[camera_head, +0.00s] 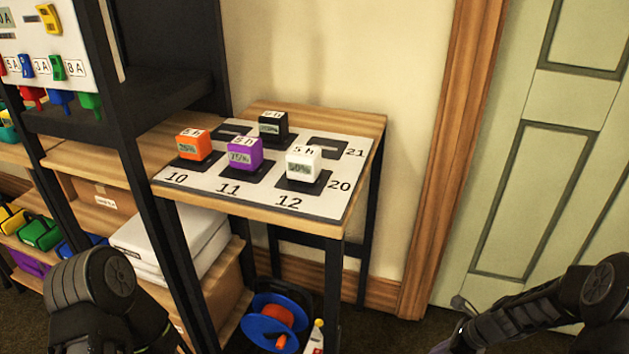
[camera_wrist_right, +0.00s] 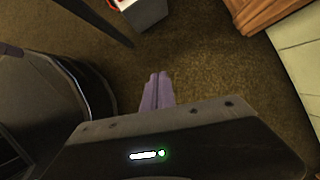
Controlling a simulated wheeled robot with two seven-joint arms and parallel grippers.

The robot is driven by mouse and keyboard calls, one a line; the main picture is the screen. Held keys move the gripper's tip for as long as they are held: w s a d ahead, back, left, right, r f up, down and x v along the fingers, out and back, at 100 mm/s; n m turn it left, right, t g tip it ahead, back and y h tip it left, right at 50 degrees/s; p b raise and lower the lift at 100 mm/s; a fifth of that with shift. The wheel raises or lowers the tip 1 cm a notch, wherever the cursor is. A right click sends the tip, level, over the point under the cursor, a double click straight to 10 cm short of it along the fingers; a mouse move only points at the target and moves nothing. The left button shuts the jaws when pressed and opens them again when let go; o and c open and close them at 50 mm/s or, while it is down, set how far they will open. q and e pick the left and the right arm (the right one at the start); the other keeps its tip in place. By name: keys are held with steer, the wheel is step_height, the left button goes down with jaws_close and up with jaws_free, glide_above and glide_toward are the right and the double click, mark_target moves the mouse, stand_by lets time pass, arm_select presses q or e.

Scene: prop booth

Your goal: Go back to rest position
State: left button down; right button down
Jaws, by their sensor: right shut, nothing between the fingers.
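My right gripper (camera_wrist_right: 158,92) shows in the right wrist view with its two purple-grey fingers together and nothing between them. It hangs over the brown carpet, clear of any object. In the head view my right arm comes in at the lower right, in front of the green door, and its gripper is mostly cut off by the bottom edge. My left arm shows at the lower left of the head view, but its gripper is out of the picture.
A wooden table (camera_head: 258,212) holds a white mat (camera_head: 262,198) with numbered dark slots. Orange (camera_head: 193,145), purple (camera_head: 244,154), black (camera_head: 272,126) and white (camera_head: 303,163) blocks stand on it. A dark-framed shelf is at left. A blue reel (camera_head: 262,326) lies below. Carpet is free near the green door (camera_head: 530,150).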

steer(key=s+a+f+n+h, duration=0.2)
steer(key=s+a+f+n, duration=0.6)
steer(key=n, duration=0.8)
steer(key=s+a+n+g+y, duration=0.2)
steer(key=s+a+n, duration=0.6)
steer(key=s+a, duration=0.65)
step_height(320, 180, up, 23)
steer(key=w+a+p, duration=0.1)
steer(key=p, duration=2.2)
steer(key=shift+w, duration=0.4)
steer(key=shift+r, duration=0.1)
